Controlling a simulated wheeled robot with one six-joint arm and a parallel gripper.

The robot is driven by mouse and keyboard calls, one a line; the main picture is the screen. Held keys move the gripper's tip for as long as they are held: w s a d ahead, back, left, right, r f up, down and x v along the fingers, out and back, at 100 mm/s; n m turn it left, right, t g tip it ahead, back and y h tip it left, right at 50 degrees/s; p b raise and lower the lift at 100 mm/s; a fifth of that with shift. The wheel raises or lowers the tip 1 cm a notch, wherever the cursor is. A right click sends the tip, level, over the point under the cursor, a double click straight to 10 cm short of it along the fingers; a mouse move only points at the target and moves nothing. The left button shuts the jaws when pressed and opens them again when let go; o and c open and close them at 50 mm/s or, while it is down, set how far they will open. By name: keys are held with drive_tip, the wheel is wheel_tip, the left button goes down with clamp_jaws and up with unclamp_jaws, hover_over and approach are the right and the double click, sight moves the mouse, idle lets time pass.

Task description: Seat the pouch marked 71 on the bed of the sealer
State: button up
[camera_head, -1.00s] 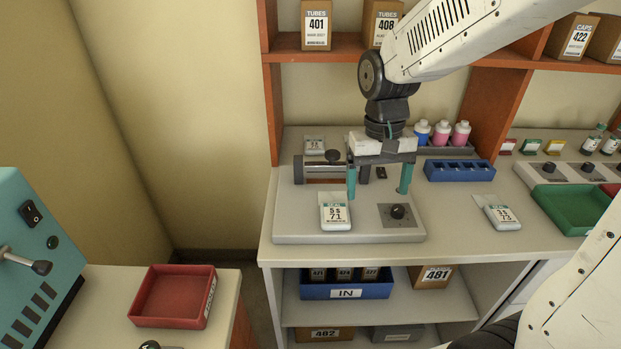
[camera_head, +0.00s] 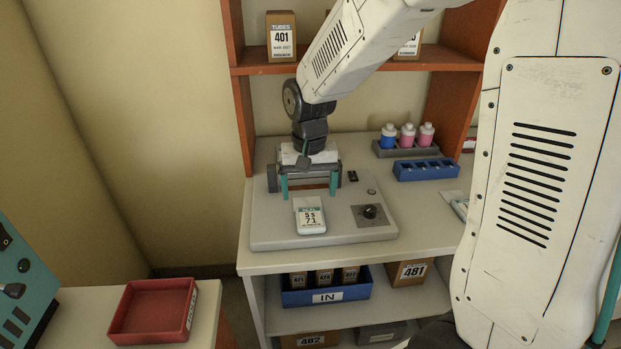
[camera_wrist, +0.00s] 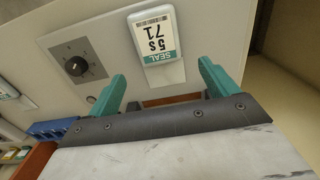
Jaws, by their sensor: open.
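The pouch marked 71 (camera_head: 310,216) is a small white packet with a teal-edged label, lying on the front part of the grey sealer (camera_head: 275,236). In the wrist view the pouch (camera_wrist: 154,38) lies flat beyond the fingertips, label facing up. My gripper (camera_head: 309,190) is open and empty, with its teal fingers apart, behind the pouch and over the rear of the sealer. In the wrist view the fingers (camera_wrist: 160,88) stand on either side of the pouch's line, not touching it. The sealer's bar at the back is partly hidden behind my gripper.
A dial (camera_head: 369,212) is on the sealer's right side. A blue rack (camera_head: 426,169) and a grey tray of bottles (camera_head: 406,149) stand at the back right. A red tray (camera_head: 153,312) is at lower left. My arm hides the right side.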

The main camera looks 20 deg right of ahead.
sight(309, 209)
drive_tip(key=shift+f, duration=2.7)
drive_tip(key=c, duration=1.1)
